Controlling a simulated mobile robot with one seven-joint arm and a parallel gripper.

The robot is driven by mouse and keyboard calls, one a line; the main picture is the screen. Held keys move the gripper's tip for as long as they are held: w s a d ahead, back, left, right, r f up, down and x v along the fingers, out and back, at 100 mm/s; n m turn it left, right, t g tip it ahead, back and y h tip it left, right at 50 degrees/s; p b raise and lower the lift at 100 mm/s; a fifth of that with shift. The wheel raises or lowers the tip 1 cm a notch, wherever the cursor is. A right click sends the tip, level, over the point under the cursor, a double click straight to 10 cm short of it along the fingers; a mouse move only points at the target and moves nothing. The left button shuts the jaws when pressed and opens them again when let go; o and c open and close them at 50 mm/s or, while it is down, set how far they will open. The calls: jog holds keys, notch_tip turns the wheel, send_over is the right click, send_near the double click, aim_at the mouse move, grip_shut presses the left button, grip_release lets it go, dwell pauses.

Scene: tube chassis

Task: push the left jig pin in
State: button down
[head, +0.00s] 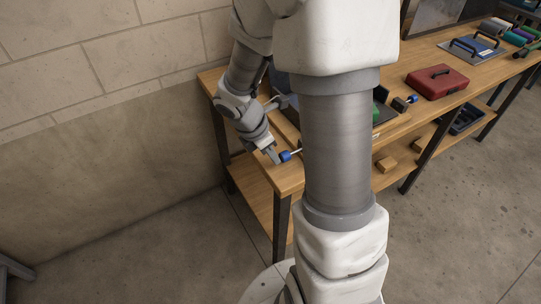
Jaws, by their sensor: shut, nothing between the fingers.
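A blue-headed pin (285,156), which looks like the left jig pin, sits near the left end of the wooden bench, with a thin pale shaft running right toward my arm. My gripper (273,157) is shut and empty, pointing down, with its fingertips just left of the blue head. I cannot tell whether they touch it. A second dark pin with a blue head (411,99) shows to the right of my arm. The jig between the two pins is mostly hidden behind my arm; a grey plate edge with a bit of green shows at its right side.
The wooden bench (213,77) stands against the block wall. A red case (437,81) and a blue handled plate (470,47) lie farther right on it. Wooden blocks (386,165) and a dark tray (467,119) rest on the lower shelf.

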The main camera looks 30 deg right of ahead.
jog(key=d+p, duration=0.2)
jog(key=d, duration=0.2)
jog(key=shift+d+r, duration=0.15)
jog(key=shift+d, duration=0.2)
jog(key=shift+w+d, duration=0.1)
jog(key=shift+d, duration=0.2)
jog(key=shift+a, duration=0.1)
